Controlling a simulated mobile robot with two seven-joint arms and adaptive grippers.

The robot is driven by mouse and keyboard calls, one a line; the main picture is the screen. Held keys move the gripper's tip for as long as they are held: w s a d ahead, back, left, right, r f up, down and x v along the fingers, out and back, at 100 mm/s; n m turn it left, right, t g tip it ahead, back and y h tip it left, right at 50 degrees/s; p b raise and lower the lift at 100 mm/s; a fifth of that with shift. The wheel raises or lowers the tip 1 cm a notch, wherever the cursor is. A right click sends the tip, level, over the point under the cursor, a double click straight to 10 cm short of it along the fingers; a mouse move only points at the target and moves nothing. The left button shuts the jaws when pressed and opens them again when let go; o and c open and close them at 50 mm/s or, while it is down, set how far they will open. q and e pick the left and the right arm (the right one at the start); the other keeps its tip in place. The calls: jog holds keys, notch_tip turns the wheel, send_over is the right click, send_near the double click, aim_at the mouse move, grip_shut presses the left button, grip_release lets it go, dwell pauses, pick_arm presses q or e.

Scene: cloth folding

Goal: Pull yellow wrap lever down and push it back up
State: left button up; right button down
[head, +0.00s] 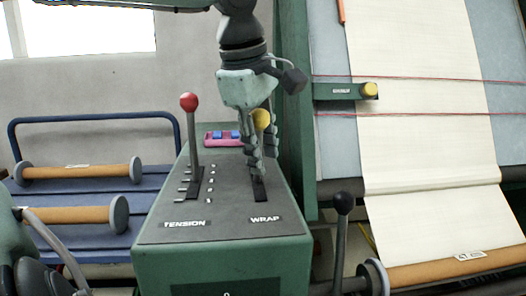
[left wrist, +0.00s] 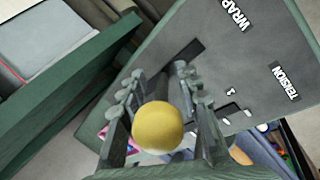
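The wrap lever's yellow knob (head: 262,118) stands above the slot marked WRAP on the grey top of a green console (head: 225,262). My left gripper (head: 262,160) reaches down over it from above, its fingers around the lever below the knob. In the left wrist view the yellow knob (left wrist: 158,127) sits between the finger bases. The fingers (left wrist: 160,92) are spread, with a gap between them. The fingers hide most of the shaft and its foot, so contact is not clear. My right gripper is not in view.
A red-knobbed lever (head: 189,102) marked TENSION stands left of the wrap lever. A pink tray (head: 222,141) with blue pieces lies at the console's back. A green post (head: 294,60) rises close on the right. A blue cart (head: 95,200) with rollers is at left.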

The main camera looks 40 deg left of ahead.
pick_arm(q)
grip_shut()
jog(key=shift+a, duration=0.1)
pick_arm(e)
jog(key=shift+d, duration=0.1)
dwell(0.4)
